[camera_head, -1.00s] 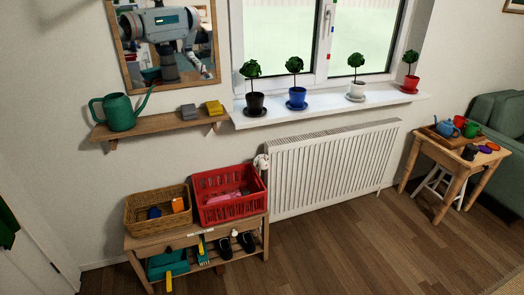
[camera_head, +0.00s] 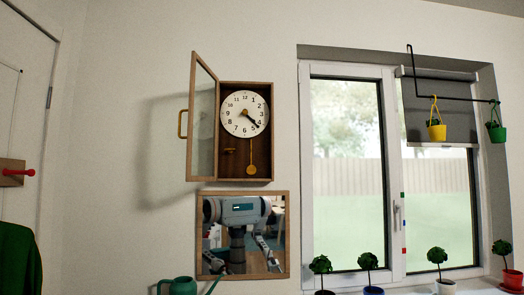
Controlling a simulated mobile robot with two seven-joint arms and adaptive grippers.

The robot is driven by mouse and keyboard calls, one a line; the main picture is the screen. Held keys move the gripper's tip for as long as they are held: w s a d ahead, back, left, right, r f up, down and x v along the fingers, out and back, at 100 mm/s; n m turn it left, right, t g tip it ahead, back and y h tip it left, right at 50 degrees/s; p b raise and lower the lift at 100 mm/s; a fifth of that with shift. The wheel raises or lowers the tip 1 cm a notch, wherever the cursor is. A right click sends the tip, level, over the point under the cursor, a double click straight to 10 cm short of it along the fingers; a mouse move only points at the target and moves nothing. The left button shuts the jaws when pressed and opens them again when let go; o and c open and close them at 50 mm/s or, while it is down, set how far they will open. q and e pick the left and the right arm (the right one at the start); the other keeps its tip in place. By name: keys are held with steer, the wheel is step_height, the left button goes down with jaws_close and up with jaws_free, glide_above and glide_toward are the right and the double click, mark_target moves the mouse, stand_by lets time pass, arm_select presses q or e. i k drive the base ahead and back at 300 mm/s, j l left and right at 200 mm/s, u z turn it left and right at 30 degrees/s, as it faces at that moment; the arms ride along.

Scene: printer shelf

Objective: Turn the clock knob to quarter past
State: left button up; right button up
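A wooden wall clock (camera_head: 266,150) hangs in the upper middle of the view. Its glass door (camera_head: 204,130), with a brass handle (camera_head: 182,124), stands swung open to the left. The white dial (camera_head: 236,98) is exposed, with a small brass knob (camera_head: 244,113) at its centre. Both dark hands (camera_head: 252,122) point down and right, near the 4. A pendulum (camera_head: 252,169) hangs below the dial, and a small brass piece (camera_head: 229,150) sits left of it. Neither gripper is directly in view; my reflection shows small in the mirror below.
A framed mirror (camera_head: 243,276) hangs just below the clock. A window (camera_head: 345,150) is at right, with hanging yellow (camera_head: 436,131) and green (camera_head: 496,133) pots and several potted plants below. A green watering can (camera_head: 182,286) is at bottom. A red peg (camera_head: 28,172) is at far left.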

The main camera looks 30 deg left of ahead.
mark_target(245, 112)
steer(key=i+l+u, duration=0.1)
steer(key=u, duration=0.25)
steer(key=i+l+u, duration=0.15)
steer(key=u, duration=0.2)
steer(key=i+l+u, duration=0.45)
steer(key=l, duration=0.3)
steer(key=i+l+u, duration=0.15)
steer(key=i+l, duration=0.15)
steer(key=l, duration=0.1)
